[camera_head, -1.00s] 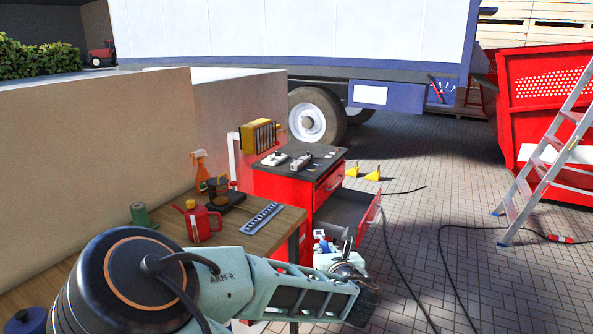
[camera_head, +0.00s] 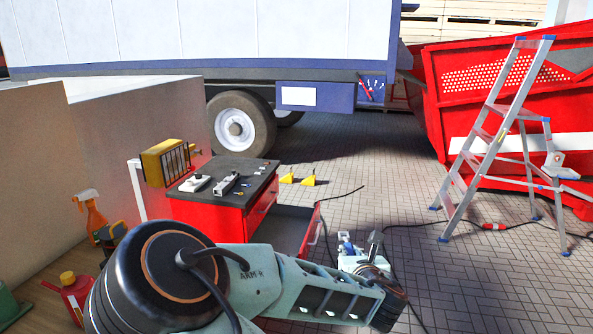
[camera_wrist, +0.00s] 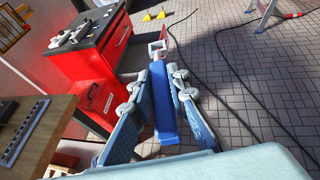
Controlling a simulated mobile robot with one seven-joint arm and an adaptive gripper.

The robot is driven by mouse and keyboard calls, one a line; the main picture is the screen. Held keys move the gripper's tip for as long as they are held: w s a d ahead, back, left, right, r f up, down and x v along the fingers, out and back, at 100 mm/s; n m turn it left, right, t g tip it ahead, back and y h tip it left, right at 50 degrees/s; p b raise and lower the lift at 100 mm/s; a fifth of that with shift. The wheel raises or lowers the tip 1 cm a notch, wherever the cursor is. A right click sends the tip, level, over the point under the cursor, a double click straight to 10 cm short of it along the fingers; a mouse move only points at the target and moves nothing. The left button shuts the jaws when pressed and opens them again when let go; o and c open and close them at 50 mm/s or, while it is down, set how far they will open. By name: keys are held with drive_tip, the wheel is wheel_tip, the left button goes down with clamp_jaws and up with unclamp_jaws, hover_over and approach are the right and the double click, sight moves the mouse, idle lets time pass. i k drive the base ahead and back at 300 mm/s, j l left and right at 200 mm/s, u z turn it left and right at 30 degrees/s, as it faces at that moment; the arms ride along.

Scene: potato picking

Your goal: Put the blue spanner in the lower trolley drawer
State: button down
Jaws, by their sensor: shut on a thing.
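The blue spanner (camera_wrist: 163,100) is held lengthwise between the two fingers of my gripper (camera_wrist: 163,85) in the wrist view, its far end pointing away from my wrist. In the head view my gripper (camera_head: 362,252) is right of the red trolley (camera_head: 225,215), in front of its pulled-out lower drawer (camera_head: 290,226); the spanner is hard to make out there. The drawer's inside looks dark and its lower part is hidden behind my arm. The trolley also shows at upper left in the wrist view (camera_wrist: 88,75).
A yellow work lamp (camera_head: 166,163) and small items are on or beside the trolley top. A wooden bench with a red can (camera_head: 74,298) and spray bottle (camera_head: 92,212) is at left. A stepladder (camera_head: 490,140) stands right. Dark cables cross the open paving.

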sight(284, 232)
drive_tip(key=i+l, duration=0.1)
drive_tip(key=i, duration=1.95)
drive_tip(key=i+l+u, duration=0.15)
drive_tip(key=i+u, duration=0.2)
drive_tip(key=i+l+u, duration=0.35)
drive_tip(key=i, duration=0.2)
drive_tip(key=i+l+u, duration=0.3)
drive_tip(key=i, duration=0.1)
